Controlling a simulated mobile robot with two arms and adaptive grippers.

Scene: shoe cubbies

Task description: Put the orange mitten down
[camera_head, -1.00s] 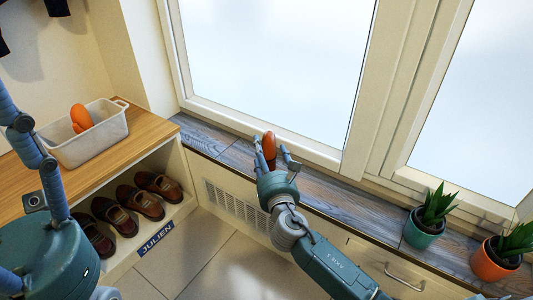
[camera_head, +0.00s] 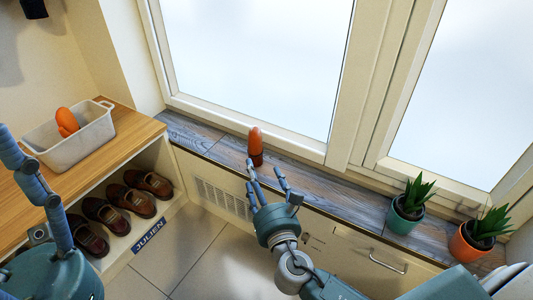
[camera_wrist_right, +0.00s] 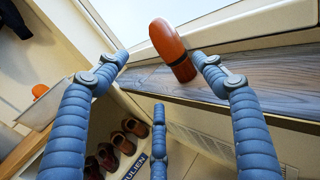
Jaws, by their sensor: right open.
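The orange mitten (camera_head: 256,146) stands upright on the grey wooden windowsill (camera_head: 330,190), close to the window frame. It also shows in the right wrist view (camera_wrist_right: 172,50), beyond my fingers. My right gripper (camera_head: 266,172) is open and empty, in front of the mitten; I cannot tell whether one fingertip still touches it. A second orange mitten-like item (camera_head: 67,121) sits in the white bin (camera_head: 72,148) on the bench.
The wooden bench top (camera_head: 120,145) is at left, with several brown shoes (camera_head: 103,214) in the cubby below, labelled JULIEN (camera_head: 148,236). Two potted plants, in a green pot (camera_head: 404,219) and an orange pot (camera_head: 470,246), stand on the right of the sill. The sill between is clear.

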